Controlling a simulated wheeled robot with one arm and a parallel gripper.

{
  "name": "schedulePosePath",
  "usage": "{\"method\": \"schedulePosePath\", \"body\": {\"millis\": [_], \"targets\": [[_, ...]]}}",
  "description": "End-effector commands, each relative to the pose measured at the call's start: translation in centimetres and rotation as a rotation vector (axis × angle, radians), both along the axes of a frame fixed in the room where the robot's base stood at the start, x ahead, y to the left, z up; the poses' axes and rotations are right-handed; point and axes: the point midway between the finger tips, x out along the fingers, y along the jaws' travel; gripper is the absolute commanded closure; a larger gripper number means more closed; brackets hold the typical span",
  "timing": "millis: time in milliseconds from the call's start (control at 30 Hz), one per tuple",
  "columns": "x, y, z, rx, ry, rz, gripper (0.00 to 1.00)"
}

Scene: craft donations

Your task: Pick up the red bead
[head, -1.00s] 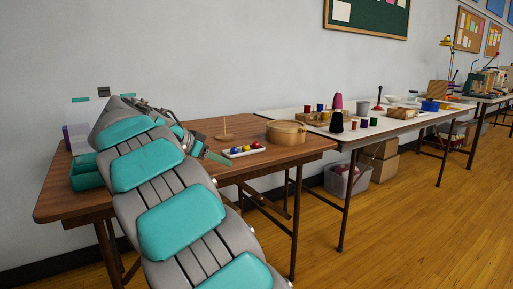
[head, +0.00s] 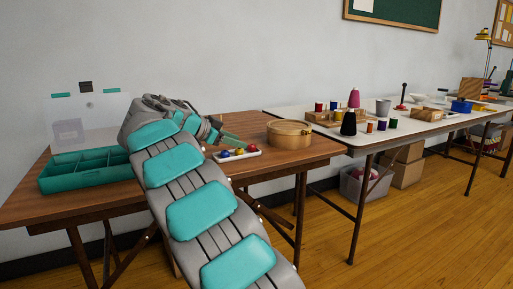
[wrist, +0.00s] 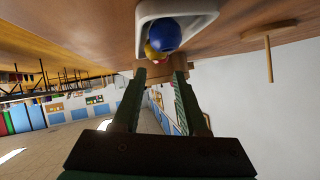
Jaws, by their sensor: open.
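The red bead (head: 252,149) sits at the right end of a small white tray (head: 258,154) on the brown table, beside a yellow bead (head: 239,151) and a blue bead (head: 225,153). My gripper (head: 234,138) is close behind the tray in the head view, partly hidden by my arm. In the wrist view my gripper (wrist: 160,68) is open, its fingers apart with nothing held. There the tray (wrist: 205,8) shows ahead of the fingers, with the blue bead (wrist: 165,35) in front of the yellow one (wrist: 151,50). The red bead is mostly hidden behind them.
A round wooden box (head: 290,138) stands right of the tray. A teal compartment box (head: 85,180) with a clear lid is at the left. A wooden spindle stand (wrist: 269,50) shows in the wrist view. A white table (head: 400,128) with spools adjoins at the right.

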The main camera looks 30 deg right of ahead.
Motion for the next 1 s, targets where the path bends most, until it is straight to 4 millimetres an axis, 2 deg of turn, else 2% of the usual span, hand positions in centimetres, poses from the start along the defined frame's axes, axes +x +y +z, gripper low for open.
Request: {"method": "schedulePosePath", "body": {"millis": [267,500,767,1000], "targets": [[0.6,-2.0,-1.3,0.002,0.005,-0.002,0.58],[1.5,-4.8,-2.8,0.001,0.004,-0.004,0.58],[1.7,-5.3,-3.2,0.002,0.002,-0.001,0.58],[1.7,-5.3,-3.3,0.003,0.004,-0.001,0.83]]}}
